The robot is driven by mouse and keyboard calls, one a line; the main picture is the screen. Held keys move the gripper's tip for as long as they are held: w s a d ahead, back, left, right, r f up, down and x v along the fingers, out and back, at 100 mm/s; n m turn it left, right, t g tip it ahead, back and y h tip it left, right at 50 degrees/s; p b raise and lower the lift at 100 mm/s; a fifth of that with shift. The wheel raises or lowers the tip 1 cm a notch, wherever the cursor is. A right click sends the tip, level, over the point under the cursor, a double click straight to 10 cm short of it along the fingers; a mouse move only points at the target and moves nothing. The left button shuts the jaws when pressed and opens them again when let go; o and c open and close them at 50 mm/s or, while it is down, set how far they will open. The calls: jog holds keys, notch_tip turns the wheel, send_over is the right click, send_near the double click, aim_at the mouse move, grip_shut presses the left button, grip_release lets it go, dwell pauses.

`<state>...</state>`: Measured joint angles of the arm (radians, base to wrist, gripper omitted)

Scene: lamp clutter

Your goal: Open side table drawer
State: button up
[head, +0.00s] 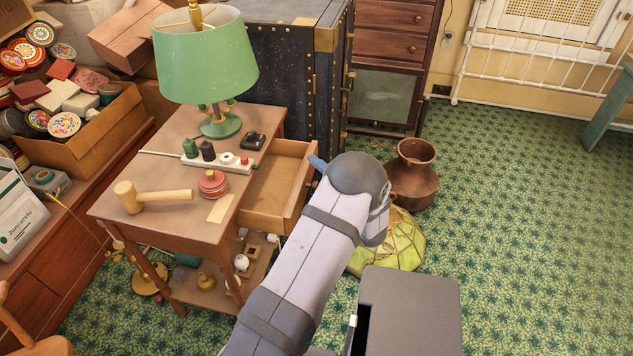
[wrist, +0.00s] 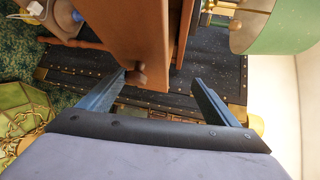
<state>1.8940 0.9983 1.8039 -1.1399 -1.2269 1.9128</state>
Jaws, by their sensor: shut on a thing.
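The brown wooden side table (head: 165,168) stands left of centre in the head view. Its drawer (head: 272,198) is pulled out on the right side, and its bare wooden inside shows. My gripper (wrist: 158,80) is at the drawer's front panel (wrist: 125,40), with its blue fingers well apart on either side of it. It is shut on the drawer. The dark round knob (wrist: 138,75) shows between the fingers, close to the left one. In the head view my arm hides most of the gripper; one blue fingertip shows by the front's far end.
A green lamp (head: 205,60), a mallet (head: 150,197), a red tin (head: 213,184) and a power strip (head: 217,162) are on the tabletop. The green carpet (head: 530,220) at right is clear.

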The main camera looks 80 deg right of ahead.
jog(key=o, duration=0.4)
notch_tip(320, 180, up, 7)
jog(key=p, duration=0.4)
jog(key=shift+d, duration=0.35)
jog(key=f+h+b, duration=0.1)
jog(key=s+d+f+m+g+h+b, duration=0.1)
jog(key=g+b, duration=0.1)
jog(key=b, duration=0.1)
jog(key=shift+s+d+f+m+h, duration=0.2)
jog(key=shift+s+f+m+h, duration=0.1)
jog(key=shift+f+h, duration=0.1)
jog(key=f+b, duration=0.1)
jog(key=s+a+f+g+b, duration=0.1)
jog(key=f, duration=0.1)
jog(key=f+m+g+h+b, duration=0.1)
jog(key=shift+s+a+f, duration=0.15)
jog(key=shift+s+f, duration=0.05)
jog(key=shift+f, duration=0.1)
jog(key=c, duration=0.6)
jog(key=shift+m+h, duration=0.4)
jog(key=shift+h, duration=0.1)
jog(key=a+f+b, duration=0.1)
jog(key=a, duration=0.1)
jog(key=a+f+b, duration=0.1)
jog(key=a, duration=0.1)
jog(key=w+a+f+b, duration=0.1)
jog(key=a, duration=0.1)
jog(key=shift+a+f+b, duration=0.25)
jog(key=shift+b, duration=0.15)
jog(key=shift+c, duration=0.7)
